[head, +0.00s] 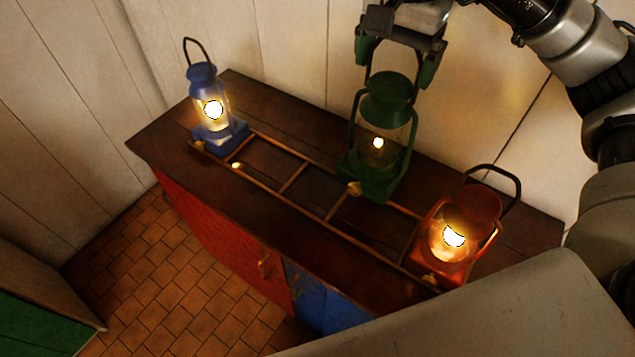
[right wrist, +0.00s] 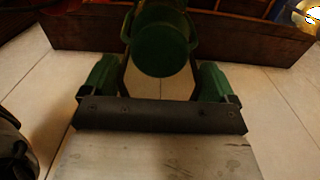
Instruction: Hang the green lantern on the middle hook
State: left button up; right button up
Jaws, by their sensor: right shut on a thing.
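The green lantern (head: 386,110) is upright in the head view, over the right half of the wooden rack on the counter. My right gripper (head: 398,62) is above it, shut on its dark handle. The lantern's green top (right wrist: 160,48) also shows in the right wrist view, between the two fingers of the gripper (right wrist: 158,82). I cannot tell if the lantern's base touches the rack or hangs just above it. No hook shows in either view. My left gripper is out of view.
A lit blue lantern (head: 204,88) stands at the rack's left end. A lit red lantern (head: 470,210) stands at the right end, its handle raised. The wooden rack (head: 290,180) has an empty stretch between blue and green. Plank walls (head: 290,40) rise behind the counter (head: 260,98).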

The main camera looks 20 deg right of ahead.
jog(key=shift+s+a+r, duration=0.1)
jog(key=shift+s+r, duration=0.05)
jog(key=shift+a, duration=0.15)
jog(key=w+a+f+p, duration=0.4)
jog(key=w+a+f, duration=0.3)
jog(key=f, duration=0.3)
jog(key=shift+w+a+f, duration=0.2)
jog(key=shift+a+f, duration=0.1)
jog(key=shift+a, duration=0.6)
jog(key=shift+f, duration=0.1)
jog(key=shift+f+b, duration=0.1)
jog(key=shift+b, duration=0.25)
jog(key=o, duration=1.6)
jog(key=shift+s+f, duration=0.1)
